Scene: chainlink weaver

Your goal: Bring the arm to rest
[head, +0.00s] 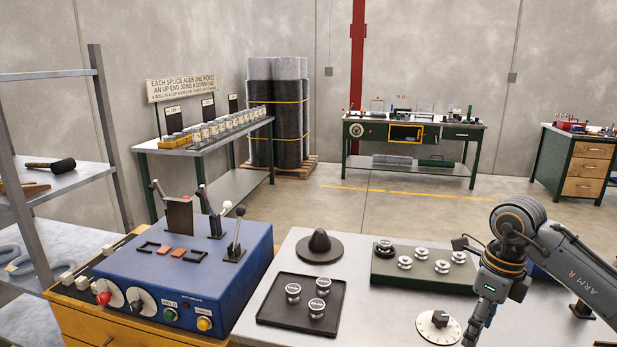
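My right arm comes in from the right edge of the head view, over the right part of the grey worktable (371,336). Its gripper (477,328) points down beside the white dial (439,327) near the bottom edge. The fingers are partly cut off by the frame, and I cannot tell if they are open or shut. I see nothing clearly held. My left gripper is out of view.
A black tray (268,308) holds three metal spools. A black cone on a disc (319,245) and a green block with several spools (418,274) stand behind. A blue control box with levers (192,262) stands left. Floor beyond is open.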

